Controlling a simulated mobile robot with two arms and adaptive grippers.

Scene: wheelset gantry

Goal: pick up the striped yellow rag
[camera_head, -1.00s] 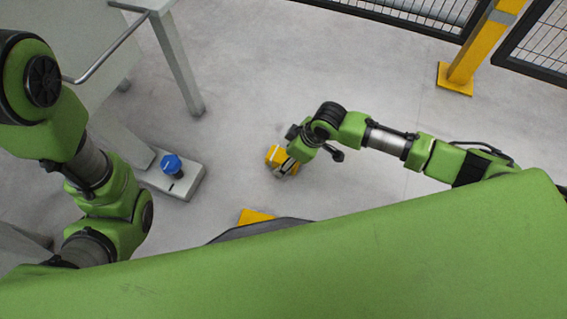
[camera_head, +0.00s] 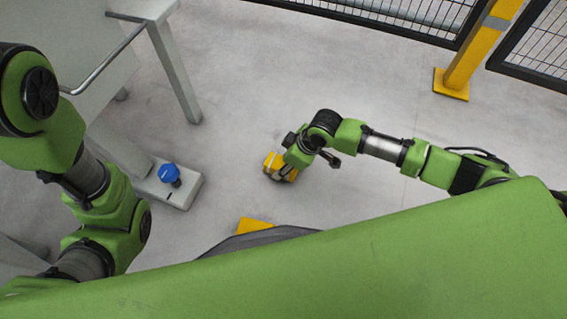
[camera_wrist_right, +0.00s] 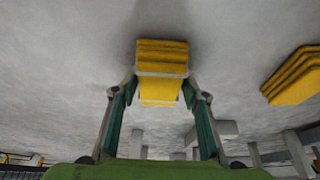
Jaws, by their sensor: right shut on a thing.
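A yellow rag (camera_head: 272,162) with a pale stripe shows at the end of my right arm in the head view, partly hidden by the gripper. My right gripper (camera_head: 280,173) is shut on it. In the right wrist view the rag (camera_wrist_right: 162,58) is a folded yellow block with dark bands, between the two fingertips. The fingers (camera_wrist_right: 161,92) touch its left and right sides. I cannot tell whether the rag is clear of the grey floor. My left arm stands at the left of the head view, but its gripper is out of view.
A second yellow folded piece (camera_head: 254,226) lies nearer my body; a similar one shows in the right wrist view (camera_wrist_right: 293,77). A grey foot with a blue knob (camera_head: 169,173) and a table leg (camera_head: 176,75) stand left. A yellow post (camera_head: 468,58) and mesh fence are behind. Mid-floor is clear.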

